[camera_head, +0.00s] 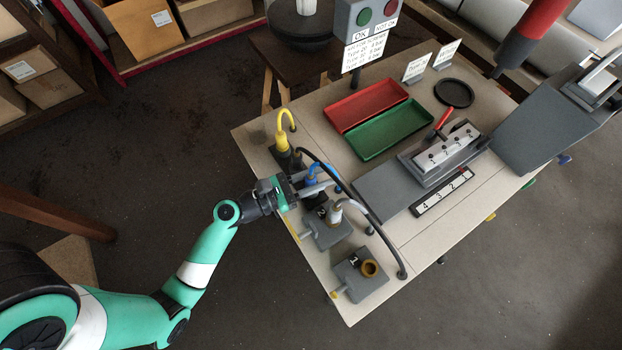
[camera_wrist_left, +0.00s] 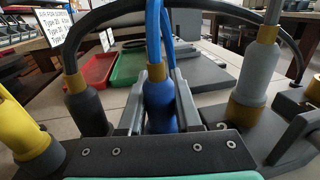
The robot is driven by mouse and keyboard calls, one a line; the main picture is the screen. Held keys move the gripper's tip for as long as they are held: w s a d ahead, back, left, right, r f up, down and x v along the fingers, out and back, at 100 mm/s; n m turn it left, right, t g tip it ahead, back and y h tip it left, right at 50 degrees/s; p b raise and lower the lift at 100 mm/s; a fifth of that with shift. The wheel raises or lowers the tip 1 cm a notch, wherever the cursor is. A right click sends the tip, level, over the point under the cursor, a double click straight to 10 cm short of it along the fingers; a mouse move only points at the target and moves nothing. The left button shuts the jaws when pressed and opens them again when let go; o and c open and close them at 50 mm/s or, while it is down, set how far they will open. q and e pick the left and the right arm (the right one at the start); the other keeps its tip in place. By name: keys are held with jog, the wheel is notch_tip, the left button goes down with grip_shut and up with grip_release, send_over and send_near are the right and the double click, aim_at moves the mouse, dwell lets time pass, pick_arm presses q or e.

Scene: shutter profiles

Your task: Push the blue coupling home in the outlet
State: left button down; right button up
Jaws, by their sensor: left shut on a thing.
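The blue coupling (camera_head: 311,179) stands roughly upright near the left end of the bench, with a blue hose rising from it. In the left wrist view the blue coupling (camera_wrist_left: 160,108) has a brass collar and sits between two grey fingers. My left gripper (camera_head: 308,188) is shut on it. The coupling's lower end and its outlet are hidden by the gripper, so I cannot tell how deep it sits. My right gripper is not in view.
A yellow coupling (camera_head: 282,141) and a black coupling (camera_wrist_left: 85,108) stand on one side, a grey coupling (camera_head: 337,214) on the other. A black hose (camera_head: 345,190) arches close by. Outlet block 1 (camera_head: 352,284) has an empty brass socket. Red (camera_head: 365,104) and green (camera_head: 390,130) trays lie beyond.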

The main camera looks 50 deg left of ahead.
pick_arm(q)
jog(key=shift+r+p, duration=0.55)
jog(key=shift+r, duration=0.1)
jog(key=s+d+r+p, duration=0.2)
jog(key=s+r+p, duration=0.2)
jog(key=s+r, duration=0.2)
jog(key=s+d+r+p, duration=0.2)
jog(key=s+r+p, duration=0.2)
jog(key=s, duration=0.3)
jog(key=shift+d+r, duration=0.4)
jog(key=shift+r, duration=0.45)
